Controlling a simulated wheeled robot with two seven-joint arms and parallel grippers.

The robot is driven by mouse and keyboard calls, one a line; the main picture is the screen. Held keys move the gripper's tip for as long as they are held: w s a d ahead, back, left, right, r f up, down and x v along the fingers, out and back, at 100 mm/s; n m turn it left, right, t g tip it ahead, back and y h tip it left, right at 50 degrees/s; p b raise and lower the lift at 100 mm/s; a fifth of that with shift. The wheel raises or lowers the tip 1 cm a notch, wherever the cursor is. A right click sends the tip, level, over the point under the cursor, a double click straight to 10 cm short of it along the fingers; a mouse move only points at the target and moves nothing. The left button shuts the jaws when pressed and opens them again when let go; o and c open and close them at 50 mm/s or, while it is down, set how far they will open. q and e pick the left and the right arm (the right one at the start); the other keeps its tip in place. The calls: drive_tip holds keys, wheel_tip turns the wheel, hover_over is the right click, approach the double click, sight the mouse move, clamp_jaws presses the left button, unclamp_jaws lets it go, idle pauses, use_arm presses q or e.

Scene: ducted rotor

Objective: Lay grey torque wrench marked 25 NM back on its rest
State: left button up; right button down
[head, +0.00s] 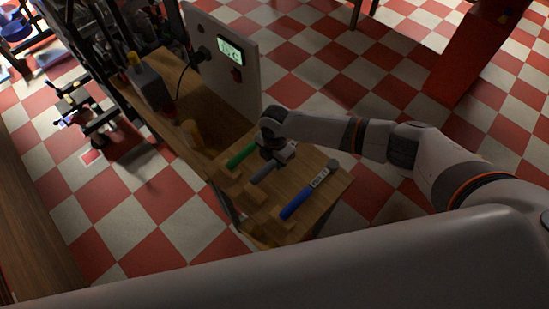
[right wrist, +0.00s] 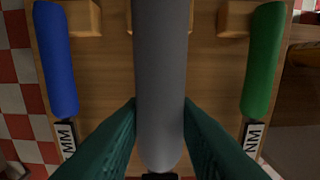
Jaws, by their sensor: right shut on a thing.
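The grey torque wrench (head: 264,173) is in my right gripper (head: 277,156), over the wooden bench. In the right wrist view its grey handle (right wrist: 160,60) runs between the two green fingers of the gripper (right wrist: 160,118), which are shut on it. The handle looks larger than its neighbours, so it seems held above the board. A wooden rest block (right wrist: 131,18) shows behind the handle; contact cannot be told. The 25 NM mark is not visible. My left gripper is not in view.
A blue-handled wrench (head: 298,204) and a green-handled wrench (head: 240,156) lie on either side of the grey one. Their rest blocks show in the right wrist view. A panel with a lit display (head: 231,50) and a yellow-capped bottle (head: 147,84) stand farther back.

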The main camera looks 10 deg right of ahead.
drive_tip(key=shift+r, duration=0.25)
wheel_tip(320, 180, down, 6)
drive_tip(key=b, duration=0.4)
drive_tip(key=shift+b, duration=0.3)
drive_tip(key=shift+f+b, duration=0.3)
drive_tip(key=shift+f, duration=0.1)
drive_tip(key=c, duration=1.1)
unclamp_jaws()
drive_tip(key=shift+o, duration=0.2)
wheel_tip(320, 180, up, 12)
drive_tip(key=shift+b, duration=1.15)
